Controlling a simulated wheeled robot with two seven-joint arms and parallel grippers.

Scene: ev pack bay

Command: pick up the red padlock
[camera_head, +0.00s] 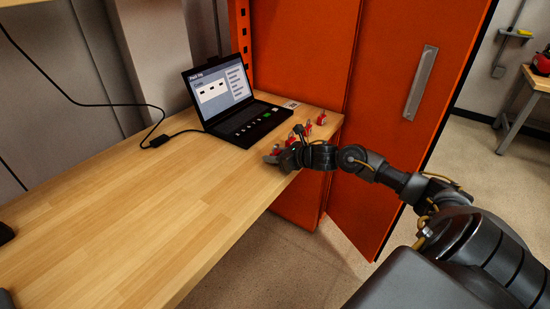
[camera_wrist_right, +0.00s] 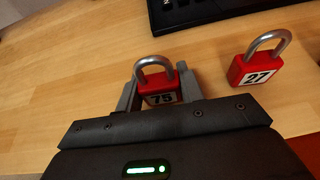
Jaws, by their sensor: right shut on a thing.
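A red padlock marked 75 (camera_wrist_right: 160,88) with a grey shackle sits between the two fingers of my right gripper (camera_wrist_right: 158,92) in the right wrist view. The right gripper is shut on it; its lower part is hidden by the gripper. In the head view my right gripper (camera_head: 275,158) is at the right end of the wooden table. A second red padlock marked 27 (camera_wrist_right: 256,70) lies to the right of the gripper in the wrist view, apart from it. Red padlocks (camera_head: 321,119) also show beyond my wrist in the head view.
An open laptop-like device (camera_head: 243,118) stands on the wooden table (camera_head: 150,210), beyond the gripper, with a black cable running left. An orange cabinet (camera_head: 385,90) stands close at the table's right end. The table's front left area is largely clear.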

